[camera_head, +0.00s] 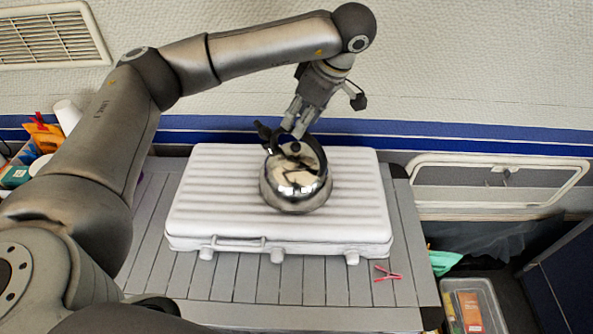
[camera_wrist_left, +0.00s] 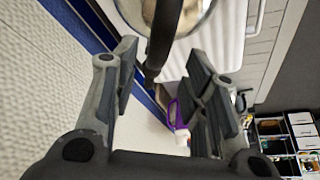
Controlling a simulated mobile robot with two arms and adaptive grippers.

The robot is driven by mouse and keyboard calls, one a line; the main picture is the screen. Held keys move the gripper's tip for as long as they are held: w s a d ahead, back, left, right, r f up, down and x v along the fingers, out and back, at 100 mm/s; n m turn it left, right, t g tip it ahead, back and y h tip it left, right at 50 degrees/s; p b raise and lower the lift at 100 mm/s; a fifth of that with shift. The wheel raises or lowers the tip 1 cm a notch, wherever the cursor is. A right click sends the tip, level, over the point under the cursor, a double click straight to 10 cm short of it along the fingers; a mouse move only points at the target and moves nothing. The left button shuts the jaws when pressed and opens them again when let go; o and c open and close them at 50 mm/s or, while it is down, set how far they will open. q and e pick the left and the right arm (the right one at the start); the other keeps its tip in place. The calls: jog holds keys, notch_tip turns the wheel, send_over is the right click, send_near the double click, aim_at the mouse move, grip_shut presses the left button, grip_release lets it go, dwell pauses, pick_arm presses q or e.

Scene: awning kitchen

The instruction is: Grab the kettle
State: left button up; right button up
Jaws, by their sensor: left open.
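The shiny metal kettle (camera_head: 297,185) with a black handle and spout stands upright on a white ribbed case (camera_head: 200,205). My left gripper (camera_head: 295,127) reaches down from above at the kettle's back side, close to the handle. In the left wrist view my left gripper (camera_wrist_left: 163,78) is open, and the black handle (camera_wrist_left: 163,35) shows between its two fingers. I cannot tell whether a finger touches it. Part of the kettle's body (camera_wrist_left: 205,12) shows at the top of that view. My right gripper is not in view.
The case lies on a grey slatted table (camera_head: 250,278) against the wall. A pink clothes peg (camera_head: 387,273) lies at the table's front right. A clear box (camera_head: 474,308) stands low at the right. A purple and white object (camera_wrist_left: 178,125) shows in the left wrist view.

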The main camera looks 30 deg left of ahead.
aim_at(296, 158)
pick_arm(q)
jog(key=shift+p+x, duration=0.35)
jog(key=shift+x, duration=0.5)
jog(key=shift+d+p+x, duration=0.15)
jog(key=shift+p+x, duration=0.1)
jog(key=shift+x, duration=0.7)
jog(key=shift+d+p+x, duration=0.1)
jog(key=shift+p+x, duration=0.15)
jog(key=shift+x, duration=0.65)
jog(key=shift+w+f, duration=0.1)
jog(key=shift+c, duration=0.3)
grip_shut()
